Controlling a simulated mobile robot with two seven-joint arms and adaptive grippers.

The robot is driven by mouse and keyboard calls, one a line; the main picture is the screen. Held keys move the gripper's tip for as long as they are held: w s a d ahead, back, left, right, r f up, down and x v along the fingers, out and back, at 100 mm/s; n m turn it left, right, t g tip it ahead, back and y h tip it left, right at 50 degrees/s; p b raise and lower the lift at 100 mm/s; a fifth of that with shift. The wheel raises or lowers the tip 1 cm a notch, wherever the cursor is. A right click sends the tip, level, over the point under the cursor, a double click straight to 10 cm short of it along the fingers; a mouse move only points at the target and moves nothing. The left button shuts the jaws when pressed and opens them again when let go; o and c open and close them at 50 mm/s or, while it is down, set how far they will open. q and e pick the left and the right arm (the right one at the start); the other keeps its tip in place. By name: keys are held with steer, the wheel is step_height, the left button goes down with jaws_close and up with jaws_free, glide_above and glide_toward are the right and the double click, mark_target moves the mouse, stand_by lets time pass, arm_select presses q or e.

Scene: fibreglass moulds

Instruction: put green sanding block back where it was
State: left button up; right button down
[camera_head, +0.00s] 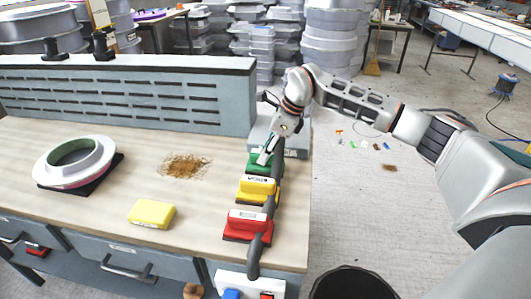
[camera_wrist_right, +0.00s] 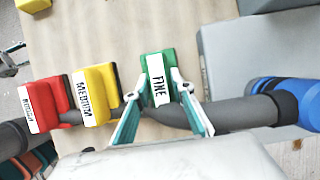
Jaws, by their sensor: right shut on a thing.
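The green sanding block (camera_head: 259,161), labelled FINE, is at the far end of a row near the bench's right edge. It also shows between the fingers in the right wrist view (camera_wrist_right: 158,78). My right gripper (camera_head: 268,152) is shut on it, one finger on each side, reaching in from the right. Whether the block touches the bench is unclear. The yellow sanding block (camera_head: 258,188), labelled MEDIUM, and the red sanding block (camera_head: 248,224) stand nearer the front in the same row.
A grey hose (camera_head: 269,208) runs along the row of blocks. A yellow sponge-like block (camera_head: 152,213), a brown dust patch (camera_head: 185,166) and a ring-shaped mould (camera_head: 75,162) are on the bench. A slotted panel (camera_head: 130,97) closes the back. A black bin (camera_head: 352,284) stands at right.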

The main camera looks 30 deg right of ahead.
steer(key=c, duration=1.7)
jaws_free()
steer(key=shift+f, duration=0.15)
steer(key=v, duration=1.2)
steer(key=shift+a, duration=0.1)
